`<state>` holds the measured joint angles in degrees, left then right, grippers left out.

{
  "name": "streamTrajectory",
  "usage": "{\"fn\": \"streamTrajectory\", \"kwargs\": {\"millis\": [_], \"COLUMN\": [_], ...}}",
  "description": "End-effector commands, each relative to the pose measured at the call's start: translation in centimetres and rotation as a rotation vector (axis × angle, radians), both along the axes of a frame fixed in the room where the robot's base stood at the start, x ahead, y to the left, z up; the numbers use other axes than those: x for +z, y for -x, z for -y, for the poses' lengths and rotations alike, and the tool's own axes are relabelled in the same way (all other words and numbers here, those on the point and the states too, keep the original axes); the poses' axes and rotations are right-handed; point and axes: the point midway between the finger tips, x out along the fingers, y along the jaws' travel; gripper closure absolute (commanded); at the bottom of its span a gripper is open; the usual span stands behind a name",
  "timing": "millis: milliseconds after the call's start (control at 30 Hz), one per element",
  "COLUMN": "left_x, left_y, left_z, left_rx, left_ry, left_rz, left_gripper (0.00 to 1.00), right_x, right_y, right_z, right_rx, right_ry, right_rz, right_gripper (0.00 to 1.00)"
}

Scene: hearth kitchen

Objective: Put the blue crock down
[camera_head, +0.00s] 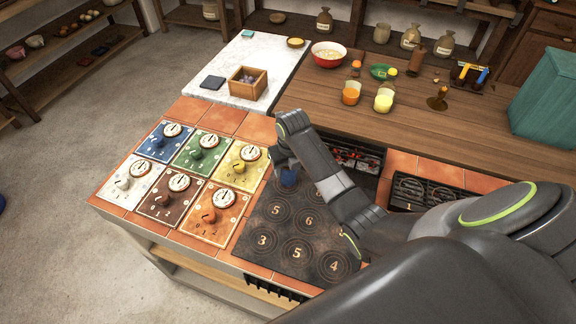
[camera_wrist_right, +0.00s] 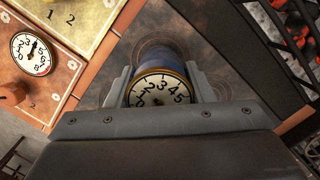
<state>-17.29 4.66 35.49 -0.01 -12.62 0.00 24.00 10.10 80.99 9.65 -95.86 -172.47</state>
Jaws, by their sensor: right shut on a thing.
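The blue crock (camera_head: 289,178) is mostly hidden by my right gripper (camera_head: 286,168) in the head view, over the far part of the dark numbered hob plate (camera_head: 268,238). In the right wrist view the crock (camera_wrist_right: 160,56) has a pale numbered dial (camera_wrist_right: 158,91) facing the camera. My right gripper (camera_wrist_right: 160,88) is shut on it, one finger at each side. The dark plate (camera_wrist_right: 215,35) lies behind the crock; I cannot tell whether its base touches it. My left gripper is not in view.
Coloured dial panels (camera_head: 197,153) lie left of the plate. A grate with embers (camera_head: 358,157) is to its right. On the counter behind stand a wooden box (camera_head: 247,83), a red bowl (camera_head: 328,55) and glasses of orange (camera_head: 351,93) and yellow (camera_head: 384,100).

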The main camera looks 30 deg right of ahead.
Motion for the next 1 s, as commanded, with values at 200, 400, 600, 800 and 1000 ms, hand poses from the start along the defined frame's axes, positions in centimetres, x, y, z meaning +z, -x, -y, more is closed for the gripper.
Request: {"fn": "streamTrajectory", "kwargs": {"millis": [200, 400, 600, 800, 1000], "left_x": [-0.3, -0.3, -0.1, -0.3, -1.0], "left_y": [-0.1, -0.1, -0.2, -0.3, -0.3], "left_z": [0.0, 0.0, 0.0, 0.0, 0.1], "left_rx": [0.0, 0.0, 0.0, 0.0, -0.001], "left_ry": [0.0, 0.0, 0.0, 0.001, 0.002], "left_rz": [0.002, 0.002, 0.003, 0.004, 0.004], "left_gripper": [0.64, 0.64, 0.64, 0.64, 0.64], "right_x": [-0.2, -0.2, 0.0, 1.7, 5.8], "right_y": [0.0, 0.0, 0.0, 0.1, 0.7], "right_z": [0.0, 0.0, 0.0, 0.1, 0.0], "right_rx": [0.0, 0.0, 0.0, 0.001, 0.002], "right_ry": [0.0, 0.0, 0.0, 0.001, 0.002], "right_rz": [0.0, 0.0, 0.0, 0.005, 0.009], "right_gripper": [0.4, 0.3, 0.3, 0.3, 0.3]}}
